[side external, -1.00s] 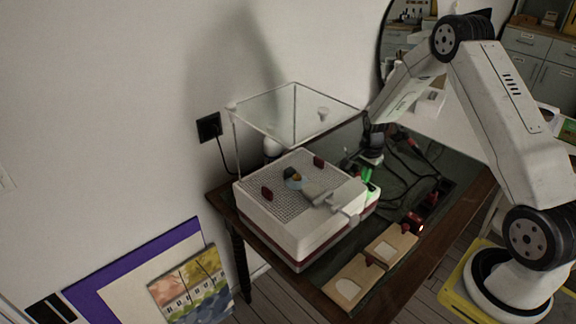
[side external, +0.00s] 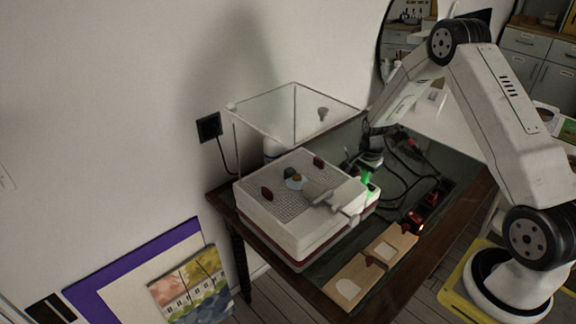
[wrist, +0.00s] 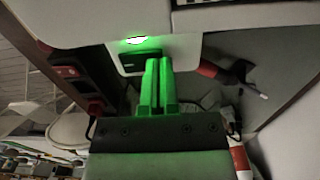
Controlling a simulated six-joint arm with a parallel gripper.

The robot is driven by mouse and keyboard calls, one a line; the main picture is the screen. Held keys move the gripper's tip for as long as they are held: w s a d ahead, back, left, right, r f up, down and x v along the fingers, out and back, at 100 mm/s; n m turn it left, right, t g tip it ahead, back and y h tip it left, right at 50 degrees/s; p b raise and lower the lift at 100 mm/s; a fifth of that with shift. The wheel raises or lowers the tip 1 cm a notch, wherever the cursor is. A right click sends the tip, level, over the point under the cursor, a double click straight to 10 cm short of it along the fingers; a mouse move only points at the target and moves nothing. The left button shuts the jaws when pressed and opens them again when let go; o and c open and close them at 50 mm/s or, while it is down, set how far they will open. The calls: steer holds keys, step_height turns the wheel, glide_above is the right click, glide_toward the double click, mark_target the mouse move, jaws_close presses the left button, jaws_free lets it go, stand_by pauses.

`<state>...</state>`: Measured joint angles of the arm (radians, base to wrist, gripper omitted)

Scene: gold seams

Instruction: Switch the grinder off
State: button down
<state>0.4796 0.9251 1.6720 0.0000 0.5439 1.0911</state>
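The grinder (side external: 290,240) is a white box with a grid top and a clear shield, standing on the dark table.
A black wall socket (side external: 209,127) is behind left.

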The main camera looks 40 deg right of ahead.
steer(key=shift+r, duration=0.25)
steer(key=shift+r, duration=0.35)
steer(key=shift+r, duration=0.1)
stand_by(0.5)
